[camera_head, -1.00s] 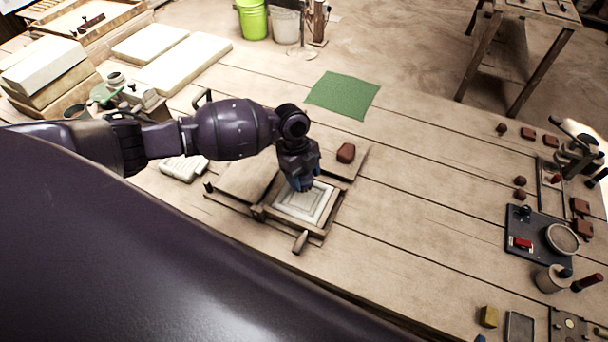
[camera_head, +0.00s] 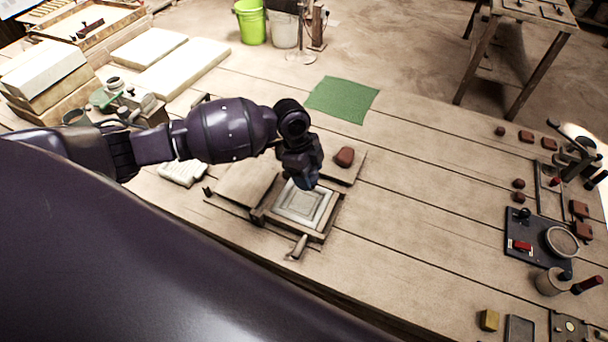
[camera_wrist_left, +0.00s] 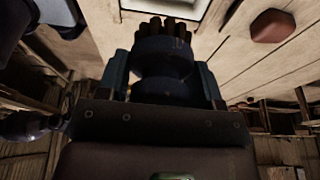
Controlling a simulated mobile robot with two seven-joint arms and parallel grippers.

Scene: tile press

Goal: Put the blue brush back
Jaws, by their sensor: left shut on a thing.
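My left gripper (camera_head: 302,180) is over the wooden tile mould (camera_head: 327,224), near the back edge of the pale tile (camera_head: 300,206) framed in it. In the left wrist view the gripper (camera_wrist_left: 162,80) is shut on the blue brush (camera_wrist_left: 162,55), which looks dark there, with its bristles (camera_wrist_left: 168,27) pointing away from the wrist. In the head view the gripper mostly hides the brush, and I cannot tell whether it touches the tile. My right gripper is not in view.
A reddish clay lump (camera_head: 344,157) lies just behind the mould. A green cloth (camera_head: 342,99) lies farther back. A dark tray (camera_head: 524,243), a round cup (camera_head: 551,281) and several small clay pieces are at the right. The middle right of the table is clear.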

